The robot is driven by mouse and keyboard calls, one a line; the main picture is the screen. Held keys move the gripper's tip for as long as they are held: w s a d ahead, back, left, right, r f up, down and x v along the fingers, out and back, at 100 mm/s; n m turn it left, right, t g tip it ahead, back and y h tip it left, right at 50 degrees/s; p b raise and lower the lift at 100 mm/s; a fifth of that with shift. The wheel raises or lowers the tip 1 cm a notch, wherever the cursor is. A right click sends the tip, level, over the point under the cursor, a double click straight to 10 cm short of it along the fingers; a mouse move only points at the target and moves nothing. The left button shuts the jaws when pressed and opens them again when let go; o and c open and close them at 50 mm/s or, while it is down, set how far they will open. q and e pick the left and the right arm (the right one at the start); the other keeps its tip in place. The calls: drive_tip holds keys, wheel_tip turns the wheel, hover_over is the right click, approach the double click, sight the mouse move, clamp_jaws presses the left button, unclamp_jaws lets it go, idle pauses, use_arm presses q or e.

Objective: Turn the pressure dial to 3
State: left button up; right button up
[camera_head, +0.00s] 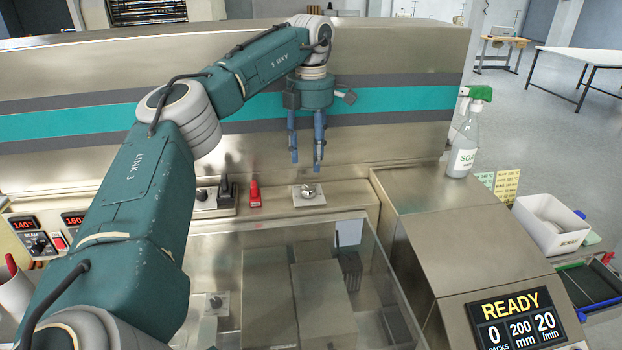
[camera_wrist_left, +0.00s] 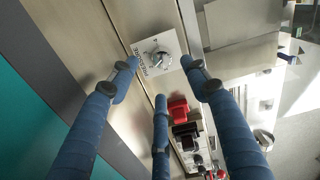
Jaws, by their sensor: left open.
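The pressure dial (camera_head: 308,191) is a silver knob on a pale square plate, on the machine's ledge in front of the striped back panel. The dial's setting cannot be read. My left gripper (camera_head: 306,165) points down above the dial, its blue fingers spread open and empty. In the left wrist view its fingers (camera_wrist_left: 160,72) frame the dial without visibly touching it. My right gripper is not in view.
A red switch (camera_head: 255,193) and black levers (camera_head: 225,190) stand left of the dial. A clear cover (camera_head: 270,290) lies in front.

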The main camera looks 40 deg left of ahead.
sight(310, 187)
use_arm(q)
drive_tip(key=f, duration=0.2)
drive_tip(key=f+p, duration=0.1)
drive_tip(key=f, duration=0.2)
drive_tip(key=shift+s, duration=0.2)
wheel_tip(310, 187, down, 3)
drive_tip(key=shift+w+a+f+p, duration=0.1)
drive_tip(key=shift+w+f+p, duration=0.1)
drive_tip(key=shift+p, duration=0.55)
drive_tip(key=shift+f, duration=0.35)
drive_tip(key=shift+c, duration=0.8)
drive_tip(key=c, duration=0.9)
drive_tip(key=shift+s+r, duration=0.1)
drive_tip(key=shift+c, duration=0.4)
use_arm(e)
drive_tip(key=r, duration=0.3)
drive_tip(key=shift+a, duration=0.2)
